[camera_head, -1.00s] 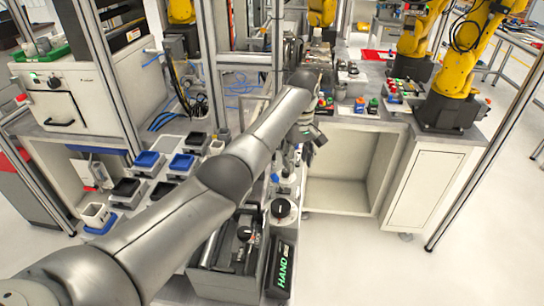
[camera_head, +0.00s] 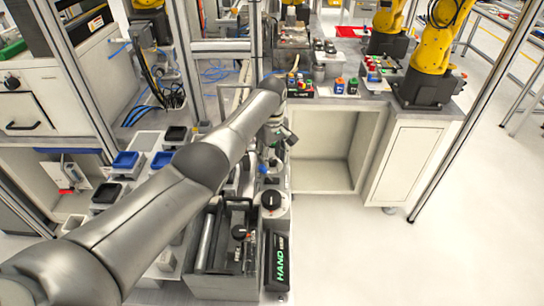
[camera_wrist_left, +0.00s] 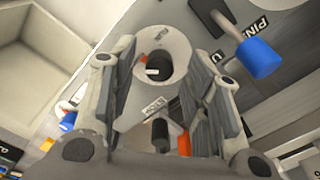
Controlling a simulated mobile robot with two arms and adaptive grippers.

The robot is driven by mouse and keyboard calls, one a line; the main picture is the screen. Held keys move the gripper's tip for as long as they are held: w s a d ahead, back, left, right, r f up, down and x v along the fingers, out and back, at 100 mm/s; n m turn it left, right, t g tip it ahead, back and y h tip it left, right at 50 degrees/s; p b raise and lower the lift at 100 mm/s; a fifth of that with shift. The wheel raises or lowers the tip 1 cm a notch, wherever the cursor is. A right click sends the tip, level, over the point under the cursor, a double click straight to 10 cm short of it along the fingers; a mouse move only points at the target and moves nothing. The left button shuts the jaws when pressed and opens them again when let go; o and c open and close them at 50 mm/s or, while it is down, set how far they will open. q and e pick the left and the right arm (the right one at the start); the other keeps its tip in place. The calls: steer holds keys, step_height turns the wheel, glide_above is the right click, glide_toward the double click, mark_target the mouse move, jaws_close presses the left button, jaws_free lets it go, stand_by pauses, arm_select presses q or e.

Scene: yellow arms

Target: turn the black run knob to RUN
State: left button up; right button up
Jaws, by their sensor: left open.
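In the left wrist view a black knob (camera_wrist_left: 158,68) sits on a round pale plate (camera_wrist_left: 178,50), with a small orange mark beside it. My left gripper (camera_wrist_left: 165,73) is open, its two fingers on either side of the knob in that picture; contact cannot be told. A second black handle (camera_wrist_left: 160,134) shows lower between the fingers, beside an orange part. In the head view my left gripper (camera_head: 272,156) points down over the bench, and hides what lies beneath it. Another black knob (camera_head: 271,199) on a white round base is nearer. My right gripper is not in view.
A blue-capped handle (camera_wrist_left: 258,57) stands close to the right finger; it also shows in the head view (camera_head: 263,168). Blue and black bins (camera_head: 125,160) lie left.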

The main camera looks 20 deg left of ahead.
arm_select(q)
steer(key=shift+d+f, duration=0.15)
jaws_close()
steer(key=shift+m, duration=0.4)
steer(key=m, duration=0.3)
steer(key=shift+m+p, duration=0.3)
steer(key=shift+m, duration=0.1)
steer(key=m, duration=0.4)
steer(key=shift+m, duration=0.3)
steer(key=m, duration=0.8)
steer(key=shift+m, duration=0.3)
